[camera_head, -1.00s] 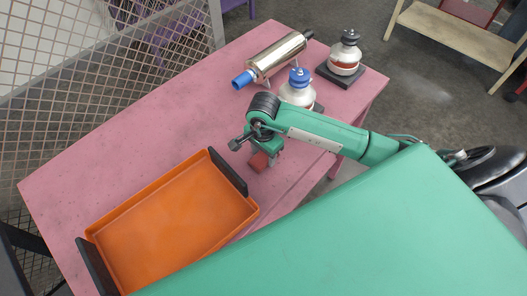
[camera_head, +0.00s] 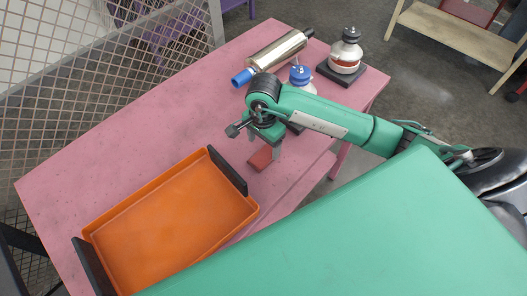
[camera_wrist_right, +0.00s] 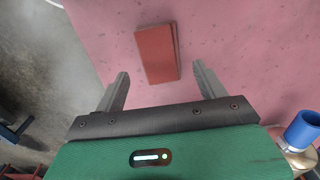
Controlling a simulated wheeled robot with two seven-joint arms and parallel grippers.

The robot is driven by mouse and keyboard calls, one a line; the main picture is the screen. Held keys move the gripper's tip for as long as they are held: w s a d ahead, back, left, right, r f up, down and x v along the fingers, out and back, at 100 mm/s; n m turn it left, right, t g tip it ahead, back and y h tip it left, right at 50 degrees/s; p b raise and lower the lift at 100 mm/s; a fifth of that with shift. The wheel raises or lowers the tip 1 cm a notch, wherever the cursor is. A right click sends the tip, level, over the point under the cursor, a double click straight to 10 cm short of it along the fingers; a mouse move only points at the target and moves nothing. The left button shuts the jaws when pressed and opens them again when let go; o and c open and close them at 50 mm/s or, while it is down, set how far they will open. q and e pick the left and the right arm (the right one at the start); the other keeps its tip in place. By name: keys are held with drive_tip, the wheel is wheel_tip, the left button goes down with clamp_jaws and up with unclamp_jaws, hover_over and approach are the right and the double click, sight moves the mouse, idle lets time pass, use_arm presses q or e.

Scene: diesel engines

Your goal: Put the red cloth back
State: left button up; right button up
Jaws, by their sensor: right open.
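The red cloth (camera_head: 260,158) lies folded flat on the pink table (camera_head: 110,150), just right of the orange tray's dark handle. In the right wrist view the red cloth (camera_wrist_right: 157,54) lies ahead of and between the two fingers. My right gripper (camera_head: 267,138) is above the table beside the cloth; it also shows in the right wrist view (camera_wrist_right: 162,82). Its fingers are spread apart with nothing between them, and I see no contact with the cloth. My left gripper is not in view.
The orange tray (camera_head: 251,211) with black handles stands empty at the table's lower left. A silver cylinder (camera_head: 278,50) with a blue end, a blue-capped part (camera_head: 300,75) and a dark-capped part (camera_head: 345,52) stand toward the far right. Bare table lies left of the arm.

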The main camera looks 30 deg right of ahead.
sight(263, 155)
wheel_tip(263, 155, up, 7)
drive_tip(key=b, duration=0.1)
drive_tip(key=shift+r, duration=0.2)
idle(0.5)
